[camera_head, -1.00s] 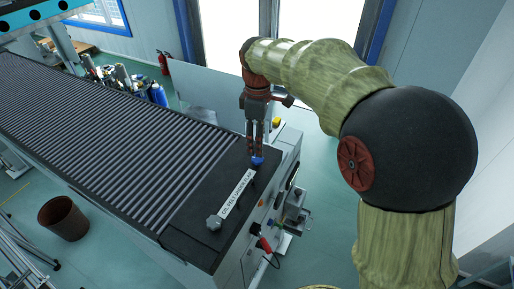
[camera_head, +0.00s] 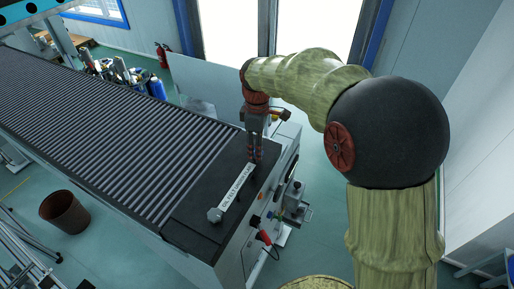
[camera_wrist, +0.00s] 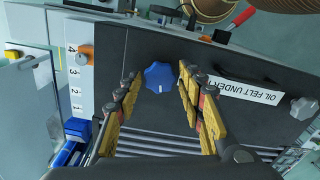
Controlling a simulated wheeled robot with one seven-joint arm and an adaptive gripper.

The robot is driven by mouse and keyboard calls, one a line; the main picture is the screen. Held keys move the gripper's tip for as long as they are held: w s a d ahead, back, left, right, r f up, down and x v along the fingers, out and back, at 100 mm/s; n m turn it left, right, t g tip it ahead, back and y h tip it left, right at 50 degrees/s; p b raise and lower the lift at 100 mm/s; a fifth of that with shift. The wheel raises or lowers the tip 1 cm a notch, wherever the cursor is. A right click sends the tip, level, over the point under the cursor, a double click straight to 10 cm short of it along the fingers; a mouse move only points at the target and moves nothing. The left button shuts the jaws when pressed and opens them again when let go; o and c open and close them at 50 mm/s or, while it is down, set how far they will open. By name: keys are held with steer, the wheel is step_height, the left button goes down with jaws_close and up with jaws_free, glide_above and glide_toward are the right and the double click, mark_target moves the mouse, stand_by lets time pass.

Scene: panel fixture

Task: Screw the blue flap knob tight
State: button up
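The blue flap knob (camera_wrist: 160,77) is a lobed knob with a white pointer mark on a dark panel (camera_wrist: 228,62), seen in the wrist view. My gripper (camera_wrist: 155,80) is open, with one yellow-padded finger on each side of the knob. A gap shows between the left finger and the knob; the right finger is nearer, and I cannot tell if it touches. In the head view my gripper (camera_head: 255,157) points down at the panel's far end, and the fingers hide the knob almost wholly.
A white label strip (camera_head: 236,189) lies beside the gripper, with a grey knob (camera_head: 214,215) at its near end. An orange knob (camera_wrist: 87,53) and a blue part (camera_wrist: 72,144) are left in the wrist view. The ribbed bed (camera_head: 110,130) stretches left.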

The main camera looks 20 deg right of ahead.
steer(key=c, duration=0.8)
